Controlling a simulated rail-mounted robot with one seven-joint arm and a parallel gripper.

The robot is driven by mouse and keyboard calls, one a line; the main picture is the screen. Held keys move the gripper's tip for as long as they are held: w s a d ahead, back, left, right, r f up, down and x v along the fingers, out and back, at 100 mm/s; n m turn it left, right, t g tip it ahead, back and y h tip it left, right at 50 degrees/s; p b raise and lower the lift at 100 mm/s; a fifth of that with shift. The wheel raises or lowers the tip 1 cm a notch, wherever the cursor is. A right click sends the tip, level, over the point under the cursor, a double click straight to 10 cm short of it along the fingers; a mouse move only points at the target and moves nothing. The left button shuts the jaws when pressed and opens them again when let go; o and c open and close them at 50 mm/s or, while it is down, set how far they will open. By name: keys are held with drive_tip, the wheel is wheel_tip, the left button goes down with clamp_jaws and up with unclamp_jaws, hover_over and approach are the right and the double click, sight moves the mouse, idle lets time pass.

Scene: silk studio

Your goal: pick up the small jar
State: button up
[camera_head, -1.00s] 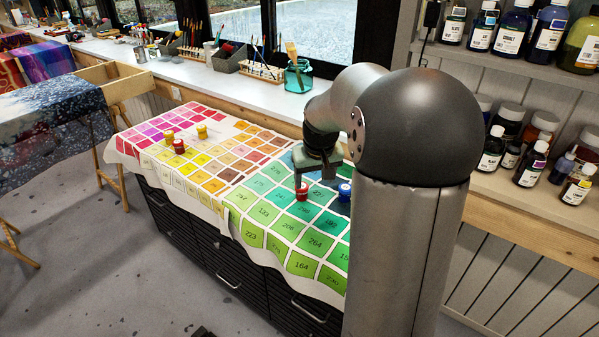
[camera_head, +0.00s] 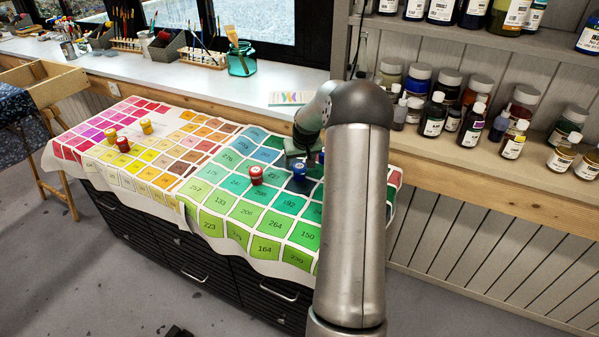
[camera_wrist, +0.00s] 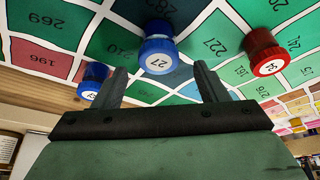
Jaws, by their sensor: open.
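Several small paint jars stand on the numbered colour-chart cloth (camera_head: 225,206), and I cannot tell which one the task means. A blue jar (camera_head: 299,171) with a white-labelled lid is under my gripper (camera_head: 300,152). In the wrist view, a blue jar (camera_wrist: 158,52) marked 27 shows between and beyond the fingertips of my gripper (camera_wrist: 158,82), which are apart and empty. A second blue jar (camera_wrist: 93,80) is outside the left finger. A red jar (camera_head: 256,175) stands left of the blue one. It also shows at the right in the wrist view (camera_wrist: 264,52).
Two yellow jars (camera_head: 146,127) (camera_head: 112,138) and another red jar (camera_head: 123,144) stand at the cloth's left. A windowsill counter (camera_head: 180,80) with a teal glass jar (camera_head: 241,60) runs behind. Bottle shelves (camera_head: 500,85) are at the right.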

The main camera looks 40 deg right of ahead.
sight(299, 165)
drive_tip(key=shift+s+p+x, duration=0.1)
drive_tip(key=shift+p+x, duration=0.15)
drive_tip(key=shift+x, duration=1.15)
drive_tip(key=shift+s+p+x, duration=0.15)
drive_tip(key=shift+p+x, duration=0.05)
drive_tip(key=shift+x, duration=1.15)
drive_tip(key=shift+f, duration=0.1)
drive_tip(key=shift+c, duration=0.4)
drive_tip(key=c, duration=1)
